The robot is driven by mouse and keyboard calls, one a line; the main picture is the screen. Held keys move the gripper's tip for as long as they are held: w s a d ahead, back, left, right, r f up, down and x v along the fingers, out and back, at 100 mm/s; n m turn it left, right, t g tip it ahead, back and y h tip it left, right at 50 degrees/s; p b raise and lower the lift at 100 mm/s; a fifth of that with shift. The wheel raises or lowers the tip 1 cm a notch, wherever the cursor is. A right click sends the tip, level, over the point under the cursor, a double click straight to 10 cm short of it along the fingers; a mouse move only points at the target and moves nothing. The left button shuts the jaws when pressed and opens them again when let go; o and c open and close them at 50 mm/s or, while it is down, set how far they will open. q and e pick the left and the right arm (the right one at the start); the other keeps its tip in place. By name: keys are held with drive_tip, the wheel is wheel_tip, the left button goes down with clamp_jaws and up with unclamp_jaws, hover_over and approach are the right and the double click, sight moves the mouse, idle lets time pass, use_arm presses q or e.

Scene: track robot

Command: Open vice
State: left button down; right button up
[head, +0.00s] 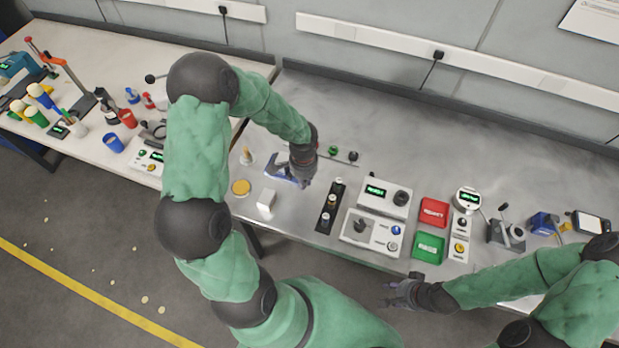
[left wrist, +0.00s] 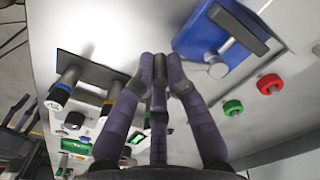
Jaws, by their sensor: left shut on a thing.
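The blue vice (head: 281,168) stands on the metal bench below my left forearm. It also shows at the top of the left wrist view (left wrist: 205,38), with a silver screw end (left wrist: 218,69) facing my fingers. My left gripper (head: 298,176) is at the vice's right side. In the left wrist view its fingers (left wrist: 160,72) are closed together beside the screw end, shut on the vice handle, which they mostly hide. My right gripper (head: 390,292) is at the bench's front edge, far from the vice, with its fingers apart and empty.
A black strip with knobs (head: 330,206), a control box (head: 384,194), a red box (head: 433,212) and a green box (head: 429,248) stand to the right. The bench's back is clear.

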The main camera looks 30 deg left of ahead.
use_arm(q)
drive_tip(key=shift+s+a+f+m+p, duration=0.1)
drive_tip(key=shift+s+a+m+p, duration=0.2)
drive_tip(key=shift+m, duration=0.45)
drive_tip(key=shift+s+a+f+m+p, duration=0.15)
drive_tip(key=shift+s+a+m+p, duration=0.15)
drive_tip(key=shift+m, duration=0.4)
drive_tip(key=shift+s+a+f+m+p, duration=0.1)
drive_tip(key=shift+s+a+m+p, duration=0.2)
drive_tip(key=shift+m, duration=0.45)
drive_tip(key=c, duration=1.4)
unclamp_jaws()
drive_tip(key=shift+o, duration=0.7)
drive_tip(key=shift+w+a, duration=0.15)
drive_tip(key=shift+w, duration=0.05)
drive_tip(key=shift+w+r, duration=0.15)
drive_tip(key=shift+r, duration=0.15)
wheel_tip(320, 180, up, 11)
drive_tip(key=shift+r, duration=0.2)
